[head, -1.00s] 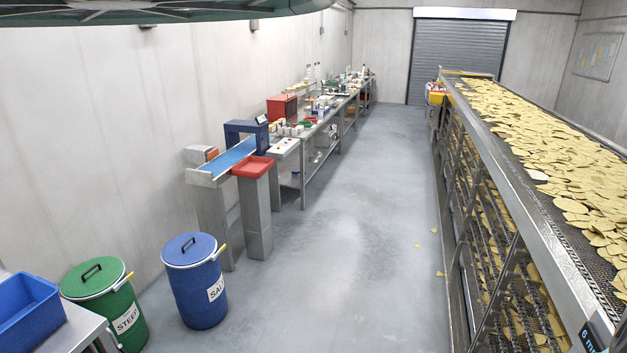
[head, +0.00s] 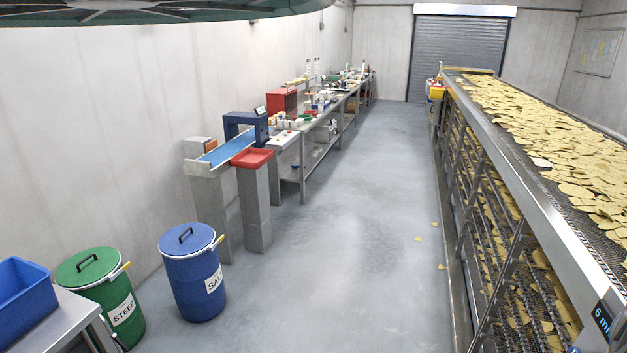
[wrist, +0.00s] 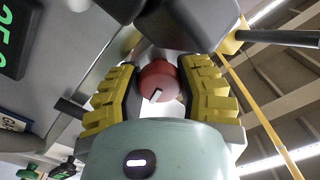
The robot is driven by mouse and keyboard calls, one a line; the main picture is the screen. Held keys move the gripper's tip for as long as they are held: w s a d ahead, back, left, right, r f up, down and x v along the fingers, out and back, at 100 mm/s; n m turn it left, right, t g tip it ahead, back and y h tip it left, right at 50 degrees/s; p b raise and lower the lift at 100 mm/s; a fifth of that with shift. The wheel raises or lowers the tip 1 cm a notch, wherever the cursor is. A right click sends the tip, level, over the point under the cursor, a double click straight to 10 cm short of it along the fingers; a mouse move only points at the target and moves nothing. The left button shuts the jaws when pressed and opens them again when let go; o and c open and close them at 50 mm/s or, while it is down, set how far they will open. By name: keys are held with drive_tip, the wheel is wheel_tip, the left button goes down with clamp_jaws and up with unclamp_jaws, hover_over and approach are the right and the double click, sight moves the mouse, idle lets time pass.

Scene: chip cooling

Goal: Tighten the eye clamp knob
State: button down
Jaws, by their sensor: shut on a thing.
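In the wrist view a round red knob (wrist: 157,84) with a pale mark on its face sits between the yellow-ribbed pads of my gripper (wrist: 160,76). One finger is on each side of the knob, and the gripper is shut on it. A dark block (wrist: 188,22) lies just above the knob in the picture and hides what is behind. My gripper and the knob do not show in the head view.
In the wrist view a yellow strap or bar (wrist: 262,110) and a dark rod (wrist: 280,38) are at the right. In the head view a chip-covered conveyor (head: 575,235) runs along the right, a bench (head: 318,150) along the left wall, with open floor (head: 365,230) between.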

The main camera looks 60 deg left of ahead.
drive_tip(key=n, duration=0.3)
drive_tip(key=shift+r+n+p, duration=0.15)
drive_tip(key=shift+n+p, duration=0.45)
drive_tip(key=shift+n, duration=1.6)
drive_tip(key=c, duration=0.5)
unclamp_jaws()
